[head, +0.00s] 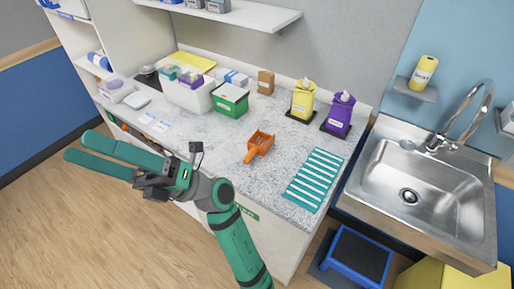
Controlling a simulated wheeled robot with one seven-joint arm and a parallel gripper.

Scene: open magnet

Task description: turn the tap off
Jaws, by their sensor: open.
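The silver tap (474,104) stands at the back of the steel sink (382,190), at the right of the head view. Its tall curved spout rises over the basin. The lever is too small to tell its position, and I cannot make out a water stream. The basin shows a round dark drain. My gripper (79,145) is at the left of the view, over the floor in front of the counter. Its two long green fingers point left and are apart, with nothing between them. It is far from the tap.
The speckled counter (225,140) holds an orange scoop (259,145), a teal striped mat (314,180), yellow (302,101) and purple (339,115) bottles, and bins. A blue step stool (356,258) and a yellow object (440,276) stand below the sink. The wooden floor at left is clear.

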